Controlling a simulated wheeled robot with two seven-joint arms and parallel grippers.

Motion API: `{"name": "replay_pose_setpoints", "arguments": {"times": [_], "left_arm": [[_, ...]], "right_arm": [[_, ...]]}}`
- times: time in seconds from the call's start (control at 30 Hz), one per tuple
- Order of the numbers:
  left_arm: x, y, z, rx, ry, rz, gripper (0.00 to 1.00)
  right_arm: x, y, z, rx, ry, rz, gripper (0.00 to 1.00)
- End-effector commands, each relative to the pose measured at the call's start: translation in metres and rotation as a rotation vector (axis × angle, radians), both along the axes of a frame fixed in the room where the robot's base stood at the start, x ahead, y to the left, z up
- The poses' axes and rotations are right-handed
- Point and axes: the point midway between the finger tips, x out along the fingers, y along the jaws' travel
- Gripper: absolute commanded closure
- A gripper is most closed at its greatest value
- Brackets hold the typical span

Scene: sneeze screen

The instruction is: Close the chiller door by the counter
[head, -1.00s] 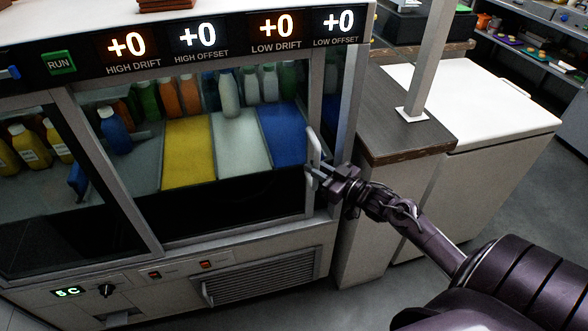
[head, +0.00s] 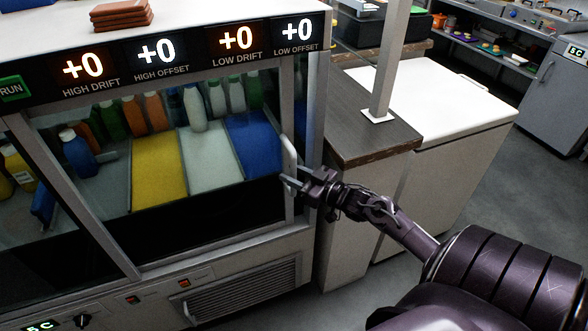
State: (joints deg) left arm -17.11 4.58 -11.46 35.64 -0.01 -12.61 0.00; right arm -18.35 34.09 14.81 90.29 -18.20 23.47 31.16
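The chiller (head: 250,262) is a white cabinet with a glass front at left and centre. Its right glass door pane (head: 185,125) has a metal frame and a pale upright handle (head: 290,153) near its right edge. Bottles and yellow, white and blue panels show behind the glass. My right gripper (head: 291,184) is at the lower end of the handle, with its fingers close to or touching it. I cannot tell whether they are closed around it. I also cannot tell whether a gap remains beside the door frame. My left gripper is not in view.
A dark-topped counter (head: 352,112) with a metal post (head: 388,65) stands right of the chiller. A white chest (head: 450,100) stands beyond it. Brown trays (head: 122,14) lie on the chiller top. Grey floor is clear at right.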

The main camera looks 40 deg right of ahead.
Motion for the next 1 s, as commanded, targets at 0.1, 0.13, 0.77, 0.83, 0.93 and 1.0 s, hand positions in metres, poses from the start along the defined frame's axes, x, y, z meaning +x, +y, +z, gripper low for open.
{"name": "replay_pose_setpoints", "arguments": {"times": [0.1,0.13,0.77,0.83,0.93,1.0], "left_arm": [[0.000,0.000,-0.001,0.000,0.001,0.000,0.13],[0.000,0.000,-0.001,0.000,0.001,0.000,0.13],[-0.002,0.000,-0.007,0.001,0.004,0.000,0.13],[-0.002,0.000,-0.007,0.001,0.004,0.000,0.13],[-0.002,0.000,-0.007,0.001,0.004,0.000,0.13],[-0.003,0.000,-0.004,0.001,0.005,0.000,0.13]], "right_arm": [[-0.008,-0.002,-0.001,0.001,0.000,0.000,0.65],[-0.011,-0.003,-0.001,0.001,0.001,0.000,0.65],[-0.075,-0.022,0.000,0.001,0.000,0.000,0.65],[-0.075,-0.022,0.000,0.001,0.000,0.000,0.65],[-0.075,-0.022,0.000,0.001,0.000,-0.001,0.65],[-0.075,-0.020,0.001,0.001,-0.001,-0.007,0.65]]}}
